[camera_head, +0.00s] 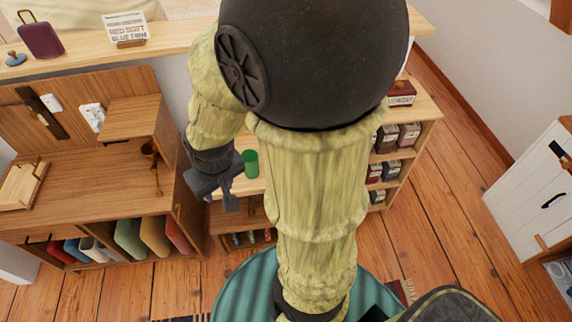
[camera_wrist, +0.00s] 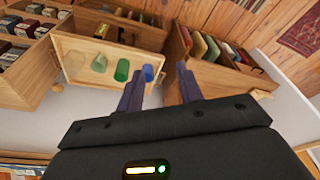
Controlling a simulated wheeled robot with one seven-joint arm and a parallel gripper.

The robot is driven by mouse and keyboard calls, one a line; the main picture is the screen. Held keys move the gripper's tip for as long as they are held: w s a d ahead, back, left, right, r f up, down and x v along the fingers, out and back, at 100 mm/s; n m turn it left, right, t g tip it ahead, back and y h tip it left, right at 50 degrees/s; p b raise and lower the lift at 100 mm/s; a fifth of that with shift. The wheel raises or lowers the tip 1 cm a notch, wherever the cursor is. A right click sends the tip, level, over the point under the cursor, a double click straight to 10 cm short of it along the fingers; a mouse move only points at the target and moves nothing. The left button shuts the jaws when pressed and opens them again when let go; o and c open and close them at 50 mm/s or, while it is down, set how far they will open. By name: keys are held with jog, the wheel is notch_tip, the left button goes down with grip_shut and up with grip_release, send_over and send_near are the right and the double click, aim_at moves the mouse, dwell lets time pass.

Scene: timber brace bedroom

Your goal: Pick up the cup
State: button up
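A green cup (camera_head: 251,163) stands on a light wooden surface (camera_head: 250,187) just right of my gripper (camera_head: 220,196). In the wrist view, several cups stand in a row on a pale wooden surface: a yellowish one (camera_wrist: 75,63), a clear greyish one (camera_wrist: 99,63), the green one (camera_wrist: 122,70) and a blue one (camera_wrist: 147,73). My gripper (camera_wrist: 160,69) is open, with its two fingers apart and nothing visibly held. The blue cup shows beyond the gap, near the left finger; the green cup is left of that finger. My arm hides much of the surface in the head view.
A shelf with boxes (camera_head: 394,137) stands right of my arm. A wooden desk unit (camera_head: 80,203) with upright folders (camera_head: 127,237) is at left. A ledge (camera_head: 75,48) runs behind. A white cabinet (camera_head: 530,195) is at right, with open floor (camera_head: 440,215) before it.

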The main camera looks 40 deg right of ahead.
jog(key=o, duration=1.2)
jog(key=shift+t+h, duration=0.3)
jog(key=shift+t, duration=0.3)
jog(key=w+d+f+b, duration=0.2)
jog(key=f, duration=0.1)
jog(key=w+d+f+b, duration=0.1)
jog(key=d+b, duration=0.1)
jog(key=shift+f, duration=0.3)
jog(key=w+d+f+m+t+h+b, duration=0.15)
jog(key=w+d+f+t+b, duration=0.35)
jog(key=d+f+b, duration=0.75)
jog(key=s+d+f+t+b, duration=0.1)
jog(key=d+f+b, duration=0.2)
jog(key=d+f, duration=0.1)
jog(key=s+d+f+t+b, duration=0.1)
jog(key=d+f+t+b, duration=0.1)
jog(key=d+f+b, duration=0.2)
jog(key=s+d+f+t+b, duration=0.1)
jog(key=d+f+b, duration=0.2)
jog(key=d+f, duration=0.3)
jog(key=shift+d+f+t+b, duration=0.15)
jog(key=shift+d+t+b, duration=0.2)
jog(key=shift+d, duration=0.15)
jog(key=b+x, duration=0.2)
jog(key=x, duration=1)
jog(key=shift+f, duration=0.15)
